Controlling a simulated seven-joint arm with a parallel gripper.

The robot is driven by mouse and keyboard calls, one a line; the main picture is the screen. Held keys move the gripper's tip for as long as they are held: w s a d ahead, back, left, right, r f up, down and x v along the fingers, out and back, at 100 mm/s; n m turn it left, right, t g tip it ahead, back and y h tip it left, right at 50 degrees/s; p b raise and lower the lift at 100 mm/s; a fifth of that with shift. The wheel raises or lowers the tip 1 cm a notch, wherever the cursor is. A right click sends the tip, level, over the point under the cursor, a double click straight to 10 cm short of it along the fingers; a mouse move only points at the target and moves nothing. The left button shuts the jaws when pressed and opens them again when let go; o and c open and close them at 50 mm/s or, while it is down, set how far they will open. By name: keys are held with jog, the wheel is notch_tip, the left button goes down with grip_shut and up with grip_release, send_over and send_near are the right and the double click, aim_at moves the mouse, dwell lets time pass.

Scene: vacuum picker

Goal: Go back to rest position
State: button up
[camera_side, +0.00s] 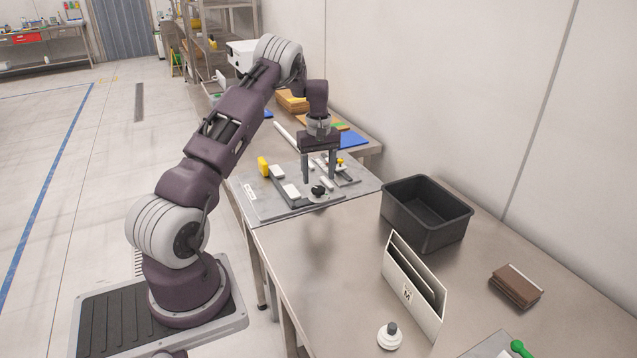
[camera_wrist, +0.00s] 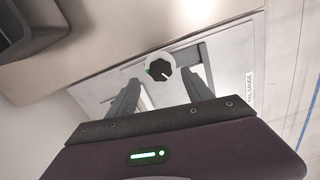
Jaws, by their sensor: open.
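My gripper (camera_side: 318,168) is open and hangs above a grey fixture plate (camera_side: 262,206) on the metal bench, with its two fingers pointing down. Nothing shows between the fingers. In the wrist view, my gripper (camera_wrist: 161,88) has its dark fingers spread apart over the plate (camera_wrist: 235,62). A black knob (camera_side: 318,190) stands on the plate just below and in front of the fingers. The knob also shows beyond the fingertips in the wrist view (camera_wrist: 160,67). How high the fingertips are above the plate is hard to tell.
A black bin (camera_side: 455,228) stands right of the plate. A white upright holder (camera_side: 418,310) marked M, a white knobbed piece (camera_side: 390,336) and a brown stack (camera_side: 515,290) sit nearer the camera. Bare bench (camera_side: 310,265) lies in front of the plate; a wall runs behind.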

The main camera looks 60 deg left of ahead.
jog(key=shift+r, duration=1.7)
